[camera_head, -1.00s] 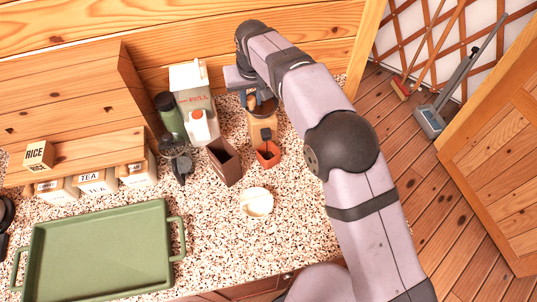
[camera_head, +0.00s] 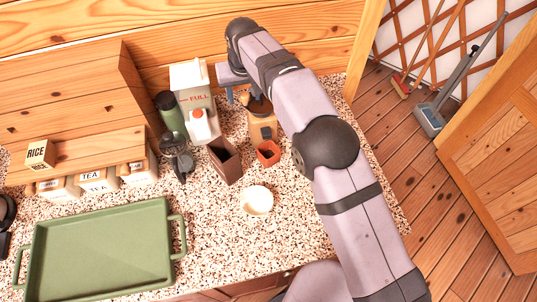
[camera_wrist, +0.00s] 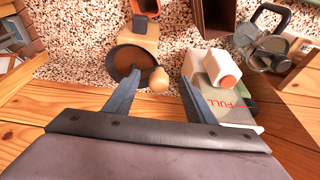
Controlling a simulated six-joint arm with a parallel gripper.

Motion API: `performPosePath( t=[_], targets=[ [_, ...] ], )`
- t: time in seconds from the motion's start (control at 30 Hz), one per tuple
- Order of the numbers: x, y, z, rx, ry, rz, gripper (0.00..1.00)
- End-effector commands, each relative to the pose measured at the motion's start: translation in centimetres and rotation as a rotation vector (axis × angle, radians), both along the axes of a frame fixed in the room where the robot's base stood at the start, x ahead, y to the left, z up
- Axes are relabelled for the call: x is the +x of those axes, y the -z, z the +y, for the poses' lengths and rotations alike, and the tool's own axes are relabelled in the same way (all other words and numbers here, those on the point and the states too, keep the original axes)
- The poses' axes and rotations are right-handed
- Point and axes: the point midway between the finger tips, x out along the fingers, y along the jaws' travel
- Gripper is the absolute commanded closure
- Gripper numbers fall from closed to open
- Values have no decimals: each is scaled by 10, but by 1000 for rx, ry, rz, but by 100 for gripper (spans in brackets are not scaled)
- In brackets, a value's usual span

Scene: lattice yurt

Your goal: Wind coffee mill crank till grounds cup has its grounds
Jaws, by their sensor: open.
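The coffee mill (camera_head: 262,124) stands upright near the back of the counter, its wooden body partly behind my arm. In the wrist view its dark round top (camera_wrist: 128,60) shows, with the crank's wooden knob (camera_wrist: 158,80) at the side. The orange grounds cup (camera_head: 268,153) sits at the mill's front foot; its contents are too small to tell. My gripper (camera_head: 238,92) is open above the mill's back left. In the wrist view my fingertips (camera_wrist: 160,76) lie on either side of the knob, with gaps; whether they are at its height I cannot tell.
Left of the mill stand a brown open box (camera_head: 225,160), a white carton marked FULL (camera_head: 190,82), a green bottle (camera_head: 170,115) and a dark grey device (camera_head: 178,158). A white cup (camera_head: 257,201) and green tray (camera_head: 100,250) are in front. The wooden wall is close behind.

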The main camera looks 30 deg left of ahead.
Motion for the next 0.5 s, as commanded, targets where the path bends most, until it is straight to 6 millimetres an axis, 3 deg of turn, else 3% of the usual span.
performPosePath(
  t=[0.27,0.5],
  targets=[
    [1,-2,0,1,0,-1,50],
    [1,-20,0,2,1,-1,50]
  ],
)
